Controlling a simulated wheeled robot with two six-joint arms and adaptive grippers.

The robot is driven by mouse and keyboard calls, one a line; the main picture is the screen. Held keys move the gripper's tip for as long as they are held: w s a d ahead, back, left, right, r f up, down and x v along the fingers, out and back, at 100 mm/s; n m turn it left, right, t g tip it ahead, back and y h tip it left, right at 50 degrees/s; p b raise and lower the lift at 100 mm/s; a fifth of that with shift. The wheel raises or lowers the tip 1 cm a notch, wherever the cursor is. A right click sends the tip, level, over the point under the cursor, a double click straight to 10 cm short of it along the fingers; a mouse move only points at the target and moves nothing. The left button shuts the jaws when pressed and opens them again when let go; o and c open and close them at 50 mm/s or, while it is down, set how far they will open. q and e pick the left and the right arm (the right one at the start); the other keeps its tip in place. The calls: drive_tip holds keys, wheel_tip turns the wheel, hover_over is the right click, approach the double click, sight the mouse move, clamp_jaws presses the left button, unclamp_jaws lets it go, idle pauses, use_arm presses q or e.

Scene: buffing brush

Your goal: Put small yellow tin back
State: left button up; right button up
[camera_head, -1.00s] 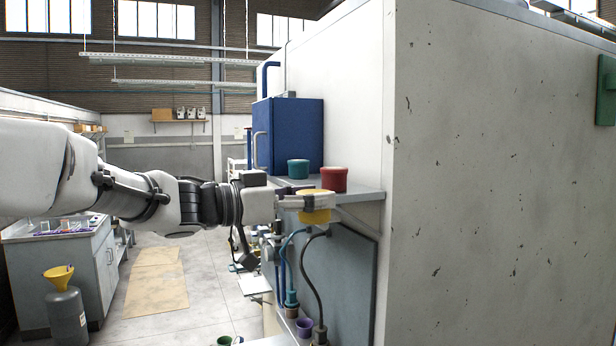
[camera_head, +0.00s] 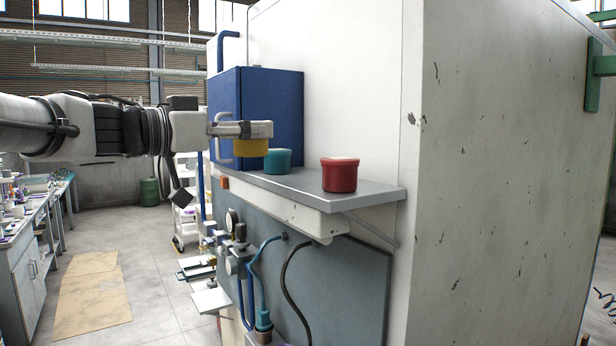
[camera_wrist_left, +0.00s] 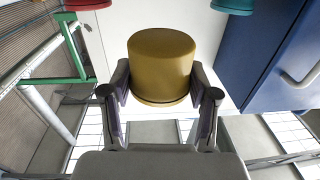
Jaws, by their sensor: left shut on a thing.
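The small yellow tin (camera_head: 252,148) is in my left gripper (camera_head: 240,130), in front of the blue cabinet and above the left part of the grey shelf (camera_head: 330,199). The left wrist view shows the tin (camera_wrist_left: 160,62) between the two fingers of the gripper (camera_wrist_left: 160,100), which is shut on it. A teal tin (camera_head: 278,162) and a red tin (camera_head: 340,175) stand on the shelf, the red one farther right. The teal tin is just right of the yellow tin in the head view. My right gripper is not in view.
A blue cabinet (camera_head: 274,105) with a handle stands behind the shelf's left part, close to my gripper. A large white wall (camera_head: 500,180) is at right. Hoses and gauges (camera_head: 236,228) hang below the shelf. A bench (camera_head: 30,240) stands at left.

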use_arm(q)
drive_tip(key=p+x, duration=0.1)
drive_tip(key=x, duration=0.3)
drive_tip(key=p+x, duration=0.2)
drive_tip(key=x, duration=0.2)
drive_tip(key=f+p+x, duration=0.1)
drive_tip(key=x, duration=0.4)
drive_tip(key=shift+w+a+f+p, duration=0.1)
drive_tip(key=shift+w+a+p, duration=0.1)
drive_tip(key=shift+w+p, duration=0.15)
drive_tip(key=f, duration=0.3)
drive_tip(key=shift+d+f+p, duration=0.2)
drive_tip(key=shift+d+p, duration=0.05)
drive_tip(key=shift+p, duration=0.1)
drive_tip(key=shift+a+f, duration=0.2)
drive_tip(key=shift+f, duration=0.1)
drive_tip(key=o, duration=1.3)
drive_tip(key=shift+s+d, duration=0.1)
drive_tip(key=shift+d, duration=0.05)
drive_tip(key=shift+s+a+b, duration=0.1)
drive_tip(key=shift+a+b, duration=0.2)
drive_tip(key=shift+a, duration=0.05)
drive_tip(key=b+v, duration=0.4)
drive_tip(key=v, duration=0.7)
drive_tip(key=shift+s+a, duration=0.2)
drive_tip(key=shift+s, duration=0.05)
drive_tip(key=shift+d, duration=0.1)
